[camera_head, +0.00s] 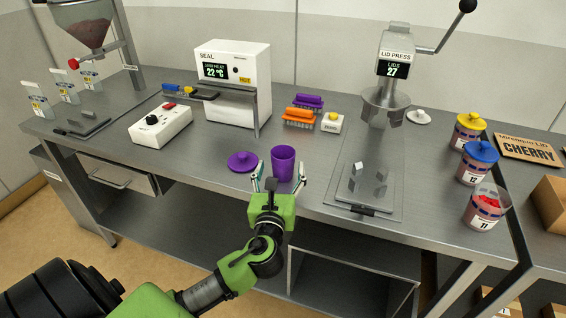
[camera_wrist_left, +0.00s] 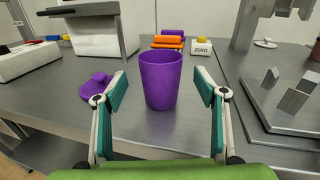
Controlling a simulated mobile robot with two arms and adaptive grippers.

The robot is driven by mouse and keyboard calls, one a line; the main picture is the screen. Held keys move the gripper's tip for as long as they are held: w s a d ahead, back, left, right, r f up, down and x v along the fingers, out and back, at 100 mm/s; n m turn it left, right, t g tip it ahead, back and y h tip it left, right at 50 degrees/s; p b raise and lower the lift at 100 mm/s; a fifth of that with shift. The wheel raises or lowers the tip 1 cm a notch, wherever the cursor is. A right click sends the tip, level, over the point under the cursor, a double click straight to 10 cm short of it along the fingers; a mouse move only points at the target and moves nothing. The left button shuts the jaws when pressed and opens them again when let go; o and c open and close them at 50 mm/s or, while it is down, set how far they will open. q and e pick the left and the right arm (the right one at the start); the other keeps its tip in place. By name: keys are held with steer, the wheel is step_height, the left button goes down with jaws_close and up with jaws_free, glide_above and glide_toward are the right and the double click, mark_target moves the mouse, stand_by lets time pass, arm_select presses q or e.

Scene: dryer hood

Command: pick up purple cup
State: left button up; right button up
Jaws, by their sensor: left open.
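The purple cup (camera_head: 283,163) stands upright near the front edge of the grey metal table. In the left wrist view the cup (camera_wrist_left: 160,80) is in the middle, beyond and between the open fingers. My left gripper (camera_head: 278,178) is open, with one finger to each side of the cup's near side. In the left wrist view the fingers (camera_wrist_left: 158,92) show clear gaps to the cup on both sides. My right gripper is not in view.
A purple lid (camera_head: 242,161) with a knob lies just left of the cup. Behind are the seal machine (camera_head: 233,82), orange brush (camera_head: 299,117) and white ZERO box (camera_head: 332,123). The lid press (camera_head: 385,100) and its plate stand right. Labelled jars (camera_head: 480,162) stand far right.

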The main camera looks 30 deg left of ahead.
arm_select(q)
steer(key=x, duration=0.5)
steer(key=shift+w+f+p, duration=0.1)
steer(key=shift+w+p, duration=0.15)
steer(key=shift+p, duration=0.15)
steer(key=shift+s, duration=0.1)
steer(key=c, duration=1.2)
